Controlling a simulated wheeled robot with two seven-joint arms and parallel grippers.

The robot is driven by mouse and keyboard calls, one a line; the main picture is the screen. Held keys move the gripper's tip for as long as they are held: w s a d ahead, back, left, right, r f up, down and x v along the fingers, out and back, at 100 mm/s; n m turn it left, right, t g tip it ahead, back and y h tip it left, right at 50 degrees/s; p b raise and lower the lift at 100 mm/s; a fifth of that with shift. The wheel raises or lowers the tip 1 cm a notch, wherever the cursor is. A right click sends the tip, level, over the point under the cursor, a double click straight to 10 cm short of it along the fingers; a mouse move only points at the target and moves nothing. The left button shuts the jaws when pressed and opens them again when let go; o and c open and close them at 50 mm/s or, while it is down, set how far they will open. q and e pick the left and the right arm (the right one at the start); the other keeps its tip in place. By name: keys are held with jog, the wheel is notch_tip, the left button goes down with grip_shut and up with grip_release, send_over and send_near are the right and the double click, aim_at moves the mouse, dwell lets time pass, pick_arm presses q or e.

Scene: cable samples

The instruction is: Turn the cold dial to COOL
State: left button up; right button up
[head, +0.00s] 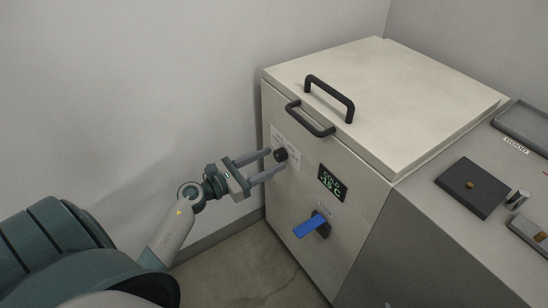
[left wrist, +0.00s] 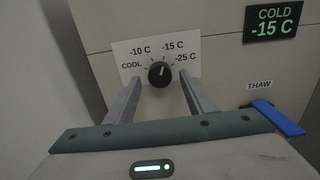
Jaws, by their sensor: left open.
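The cold dial (head: 281,155) is a black round knob on a white label plate on the front of a beige chest cabinet (head: 290,205). In the left wrist view the dial (left wrist: 159,73) has marks COOL, -10 C, -15 C and -25 C around it, and its white pointer line points up, slightly right, toward -15 C. The display (left wrist: 273,24) reads COLD -15 C. My left gripper (head: 267,163) is open in front of the dial, its fingers on either side of the knob; it also shows in the left wrist view (left wrist: 155,85). I cannot tell whether the fingertips touch the knob.
A blue lever (head: 311,226), labelled THAW, sticks out below the display. Two black handles (head: 330,97) (head: 310,119) are at the lid and upper front. A grey counter (head: 468,225) with a dark block (head: 472,188) and a tray (head: 524,125) stands at right. A wall is close at left.

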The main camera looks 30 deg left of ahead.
pick_arm(q)
jog(key=shift+x, duration=1.1)
jog(key=shift+c, duration=0.3)
jog(key=c, duration=1)
